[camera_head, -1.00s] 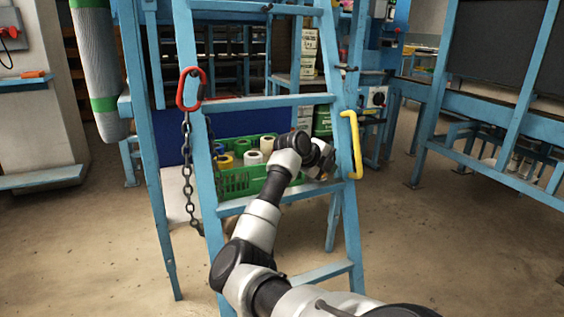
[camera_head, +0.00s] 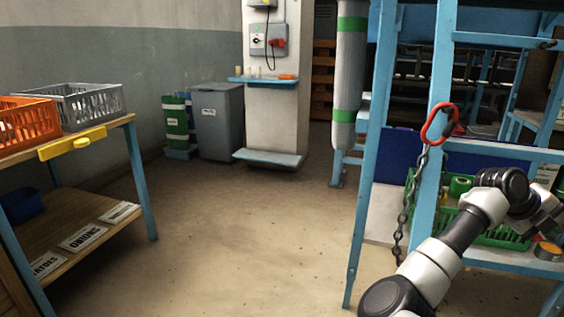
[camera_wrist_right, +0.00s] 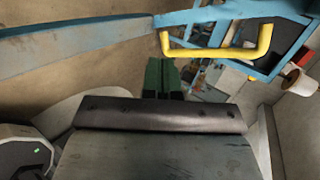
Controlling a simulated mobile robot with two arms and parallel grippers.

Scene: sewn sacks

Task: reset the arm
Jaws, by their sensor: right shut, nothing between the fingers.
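My right arm comes in from the lower right in the head view. Its gripper (camera_head: 545,218) is near the right edge, in front of the blue ladder-like frame and the green crate (camera_head: 490,228). In the right wrist view the gripper's dark green fingers (camera_wrist_right: 162,78) lie side by side, shut, with nothing held. A yellow handle (camera_wrist_right: 215,50) on a blue bar lies beyond the fingertips. My left gripper is not in view.
A red carabiner (camera_head: 440,123) with a hanging chain (camera_head: 407,200) is on the blue frame (camera_head: 368,200), close to my right arm. A table at left holds an orange crate (camera_head: 25,124) and a grey crate (camera_head: 88,106). The floor (camera_head: 240,230) between is clear.

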